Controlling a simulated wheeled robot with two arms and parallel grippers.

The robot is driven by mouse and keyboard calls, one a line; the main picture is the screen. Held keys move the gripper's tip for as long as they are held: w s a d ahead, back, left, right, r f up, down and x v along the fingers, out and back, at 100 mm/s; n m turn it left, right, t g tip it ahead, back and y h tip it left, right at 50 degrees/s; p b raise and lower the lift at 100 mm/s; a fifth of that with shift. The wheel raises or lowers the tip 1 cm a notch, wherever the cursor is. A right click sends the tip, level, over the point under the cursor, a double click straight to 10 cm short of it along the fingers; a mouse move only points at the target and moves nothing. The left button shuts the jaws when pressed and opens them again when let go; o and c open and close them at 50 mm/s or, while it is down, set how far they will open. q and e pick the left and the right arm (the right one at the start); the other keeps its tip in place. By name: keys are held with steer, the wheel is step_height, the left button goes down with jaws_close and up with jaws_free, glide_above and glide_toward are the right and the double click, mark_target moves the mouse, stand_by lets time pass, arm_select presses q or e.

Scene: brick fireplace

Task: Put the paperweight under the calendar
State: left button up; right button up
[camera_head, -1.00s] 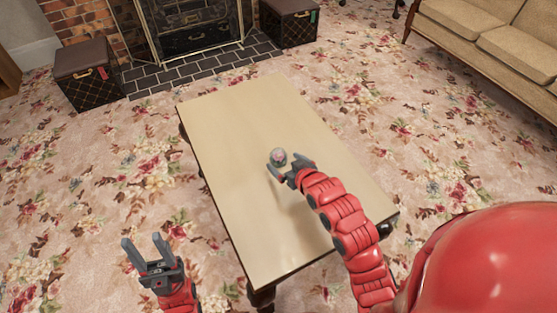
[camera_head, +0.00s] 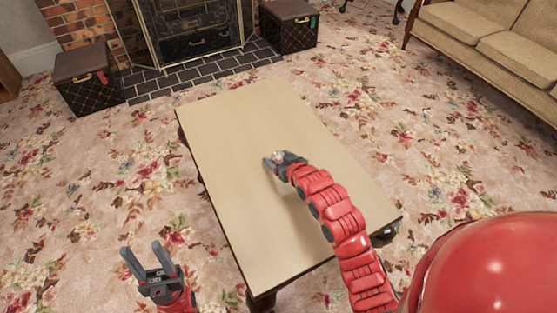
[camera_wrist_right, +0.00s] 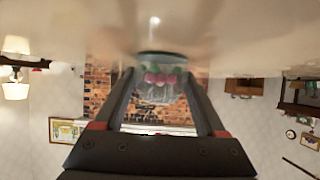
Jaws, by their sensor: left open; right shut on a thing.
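The paperweight, a small clear glass piece with pink and green inside (camera_wrist_right: 160,80), sits between the fingers of my right gripper (camera_wrist_right: 164,88) in the right wrist view. In the head view the right gripper (camera_head: 274,162) is low over the middle of the wooden table (camera_head: 232,150), shut on the paperweight (camera_head: 278,156), which is mostly hidden by the fingers. I cannot tell whether it touches the tabletop. My left gripper (camera_head: 144,251) is open and empty, left of the table's near end. I cannot make out a calendar in either view.
The tabletop is otherwise bare. Two dark trunks (camera_head: 90,80) (camera_head: 290,26) flank the fireplace (camera_head: 198,28) beyond the table. A tan sofa (camera_head: 495,40) stands at the upper right. Floral carpet surrounds the table.

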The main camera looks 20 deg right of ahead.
jaws_close()
